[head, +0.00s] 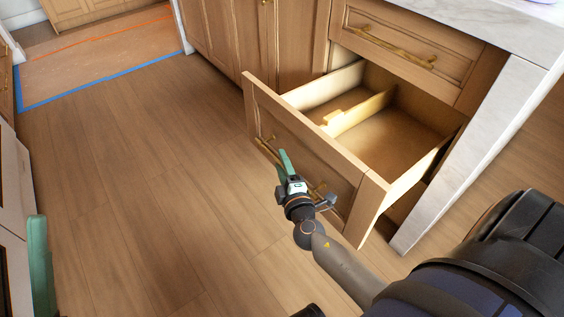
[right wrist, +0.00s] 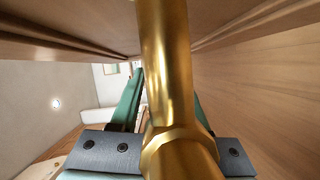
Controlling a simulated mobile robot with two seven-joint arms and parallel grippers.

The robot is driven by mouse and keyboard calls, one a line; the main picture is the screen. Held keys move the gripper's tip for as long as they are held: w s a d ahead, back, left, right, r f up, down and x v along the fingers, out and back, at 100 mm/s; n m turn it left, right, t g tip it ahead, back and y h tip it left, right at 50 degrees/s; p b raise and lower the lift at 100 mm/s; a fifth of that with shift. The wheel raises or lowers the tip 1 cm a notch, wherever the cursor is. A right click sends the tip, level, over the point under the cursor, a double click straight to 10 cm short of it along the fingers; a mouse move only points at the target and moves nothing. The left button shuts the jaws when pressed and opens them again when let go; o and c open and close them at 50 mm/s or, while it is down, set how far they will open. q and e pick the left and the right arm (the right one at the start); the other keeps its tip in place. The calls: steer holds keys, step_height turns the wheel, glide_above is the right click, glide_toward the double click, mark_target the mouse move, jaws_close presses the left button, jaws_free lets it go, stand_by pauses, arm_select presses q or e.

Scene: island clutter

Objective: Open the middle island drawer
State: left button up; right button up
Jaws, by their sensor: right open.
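The island drawer (head: 310,148) under the top drawer is pulled well out, showing its wooden inside. Its front carries a long brass handle (head: 268,150). My right gripper (head: 285,160) is at the drawer front, over the handle. In the right wrist view the brass bar (right wrist: 165,60) passes between the open green fingers, very close to the camera; whether either finger touches it I cannot tell. A single green finger of my left gripper (head: 40,265) shows at the left edge of the head view; the rest is out of frame.
The top drawer (head: 415,50) above is shut. A marble side panel (head: 465,150) stands to the right. The wooden floor (head: 130,160) left of the drawer is clear.

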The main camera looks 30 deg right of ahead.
steer(key=shift+c, duration=0.2)
jaws_close()
stand_by(1.1)
